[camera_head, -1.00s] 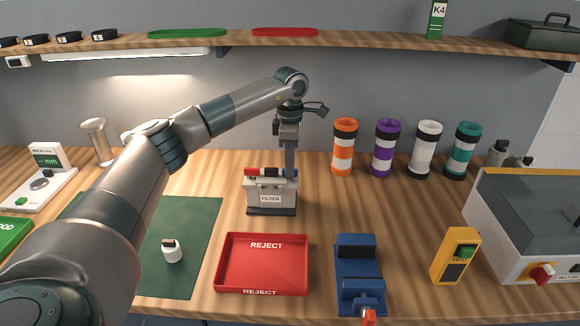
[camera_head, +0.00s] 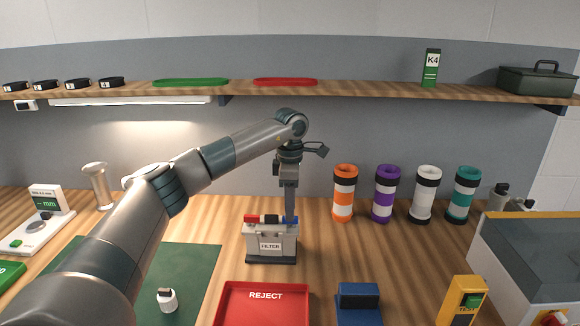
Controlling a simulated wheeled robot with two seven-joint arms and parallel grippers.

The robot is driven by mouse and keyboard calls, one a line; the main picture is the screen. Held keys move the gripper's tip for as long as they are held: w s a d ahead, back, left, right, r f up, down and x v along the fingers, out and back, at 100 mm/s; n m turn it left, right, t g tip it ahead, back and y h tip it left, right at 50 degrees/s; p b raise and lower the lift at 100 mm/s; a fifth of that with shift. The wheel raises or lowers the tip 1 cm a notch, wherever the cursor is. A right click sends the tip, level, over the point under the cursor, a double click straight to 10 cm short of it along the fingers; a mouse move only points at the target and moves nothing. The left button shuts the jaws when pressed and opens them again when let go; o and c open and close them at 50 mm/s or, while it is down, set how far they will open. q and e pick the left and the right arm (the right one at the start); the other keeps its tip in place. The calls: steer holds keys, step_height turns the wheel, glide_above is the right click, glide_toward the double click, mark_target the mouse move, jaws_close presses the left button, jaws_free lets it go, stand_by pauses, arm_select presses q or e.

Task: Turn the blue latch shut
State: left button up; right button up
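The filter box (camera_head: 270,246) is a light grey case with a FILTER label and a dark base, standing mid-table in the head view. Along its top lie a red latch (camera_head: 251,218) at the left, a dark part in the middle, and the blue latch (camera_head: 296,220) at the right end. My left gripper (camera_head: 289,219) points straight down at the blue latch, its tips at or just beside it. The fingers appear as one narrow bar, so their gap and any contact are unclear. They partly hide the blue latch. My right gripper is out of view.
A red REJECT tray (camera_head: 266,312) and a blue fixture (camera_head: 358,301) are in front. Orange (camera_head: 345,190), purple (camera_head: 387,192), white and teal tubes stand behind right. A yellow device (camera_head: 461,303) is at front right. The shelf (camera_head: 380,91) runs above.

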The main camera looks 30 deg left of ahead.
arm_select(q)
step_height(320, 180, up, 16)
steer(key=b, duration=0.2)
steer(key=shift+f, duration=0.25)
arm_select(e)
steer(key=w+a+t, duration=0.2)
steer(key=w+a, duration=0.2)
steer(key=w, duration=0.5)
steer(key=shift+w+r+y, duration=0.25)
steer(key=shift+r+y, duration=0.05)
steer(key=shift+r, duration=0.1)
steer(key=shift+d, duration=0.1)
